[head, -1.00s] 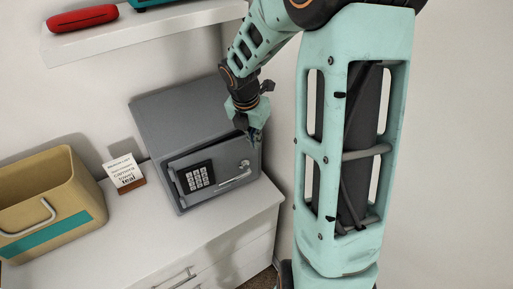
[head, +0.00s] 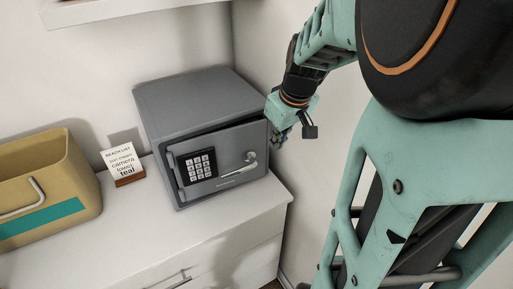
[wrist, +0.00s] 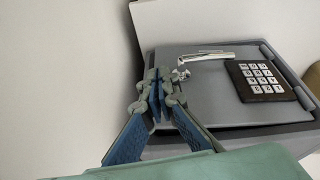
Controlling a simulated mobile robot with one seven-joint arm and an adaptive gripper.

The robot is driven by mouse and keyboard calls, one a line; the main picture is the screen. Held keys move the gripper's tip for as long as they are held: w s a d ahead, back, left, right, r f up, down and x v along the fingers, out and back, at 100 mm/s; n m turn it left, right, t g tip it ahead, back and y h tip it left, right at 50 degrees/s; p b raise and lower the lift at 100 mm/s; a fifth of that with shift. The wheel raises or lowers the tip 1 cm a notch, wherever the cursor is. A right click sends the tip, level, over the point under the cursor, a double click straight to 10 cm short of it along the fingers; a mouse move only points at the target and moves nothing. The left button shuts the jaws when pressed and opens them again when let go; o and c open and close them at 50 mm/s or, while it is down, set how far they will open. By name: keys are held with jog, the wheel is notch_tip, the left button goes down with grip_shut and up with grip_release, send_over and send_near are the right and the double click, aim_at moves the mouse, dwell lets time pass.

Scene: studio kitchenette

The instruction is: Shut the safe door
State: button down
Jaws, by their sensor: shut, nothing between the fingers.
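The grey safe (head: 190,100) stands on the white cabinet. Its door (head: 228,160), with a black keypad (head: 196,166) and a silver lever handle (head: 240,166), looks slightly ajar, with a dark gap along its top edge. The hinge side is at the left. My gripper (head: 278,138) is shut and empty at the door's right edge, near the top corner. The wrist view shows the closed fingers (wrist: 155,88) beside the door (wrist: 210,100), close to the handle (wrist: 205,56). I cannot tell whether they touch the door.
A small sign card (head: 122,160) and a tan bin with a teal stripe (head: 50,190) stand left of the safe on the white cabinet (head: 215,225). A wall shelf (head: 100,10) is above. The wall is close on the right of the safe.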

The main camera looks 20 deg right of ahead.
aim_at(260, 140)
jog(key=w+f+m, duration=0.2)
jog(key=w+f, duration=0.5)
jog(key=f, duration=0.2)
jog(key=shift+w+a+m+t, duration=0.25)
jog(key=shift+a+m+t, duration=0.05)
jog(key=shift+f, duration=0.1)
dwell(0.4)
jog(key=w, duration=0.1)
jog(key=w+n, duration=0.1)
jog(key=w, duration=0.1)
jog(key=shift+w+a+n+y, duration=0.15)
jog(key=shift+w+n+y, duration=0.15)
jog(key=shift+y, duration=0.1)
jog(key=shift+r, duration=0.2)
